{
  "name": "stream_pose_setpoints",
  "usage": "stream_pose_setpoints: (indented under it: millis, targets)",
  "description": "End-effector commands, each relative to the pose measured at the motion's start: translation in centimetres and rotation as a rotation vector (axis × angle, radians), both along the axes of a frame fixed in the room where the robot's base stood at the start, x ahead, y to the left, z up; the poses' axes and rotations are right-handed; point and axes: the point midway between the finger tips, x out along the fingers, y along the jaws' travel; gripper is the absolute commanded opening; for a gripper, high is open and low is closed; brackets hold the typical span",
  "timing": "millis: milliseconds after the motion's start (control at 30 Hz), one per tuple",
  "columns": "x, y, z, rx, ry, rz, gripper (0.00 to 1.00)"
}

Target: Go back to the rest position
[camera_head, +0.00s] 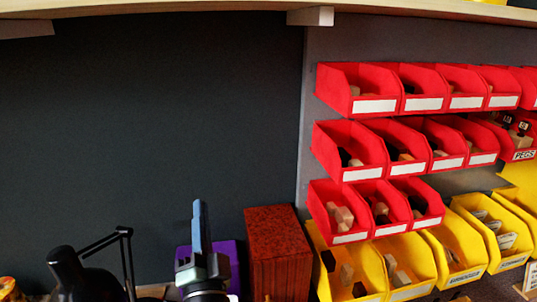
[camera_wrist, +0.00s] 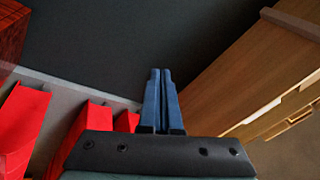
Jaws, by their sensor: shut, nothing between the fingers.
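My gripper (camera_wrist: 160,72) shows in the wrist view with its two blue fingers pressed together and nothing between them. In the head view my gripper (camera_head: 197,205) is at the bottom, left of centre, pointing up. It stands in front of a purple object (camera_head: 236,262), which it partly hides. No object is held.
Red bins (camera_head: 375,105) hang in rows on the right, with yellow bins (camera_head: 460,280) below. A reddish-brown block (camera_head: 278,250) stands right of my gripper. A black lamp-like object (camera_head: 68,268) is at lower left. The dark wall (camera_head: 150,120) above is clear.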

Motion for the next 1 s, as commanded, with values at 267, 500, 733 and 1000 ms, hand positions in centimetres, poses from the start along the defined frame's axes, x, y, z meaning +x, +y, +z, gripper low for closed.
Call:
stream_pose_setpoints:
  millis: [267,500,733,1000]
  targets:
    - [-5.8,-4.1,21.0,-0.443,-0.344,-0.249,0.0]
    - [-14.4,-9.6,31.4,-0.697,-0.472,-0.596,0.0]
    - [-17.9,-11.8,33.8,-0.758,-0.481,-0.737,0.0]
    - [-17.9,-11.8,33.8,-0.758,-0.481,-0.737,0.0]
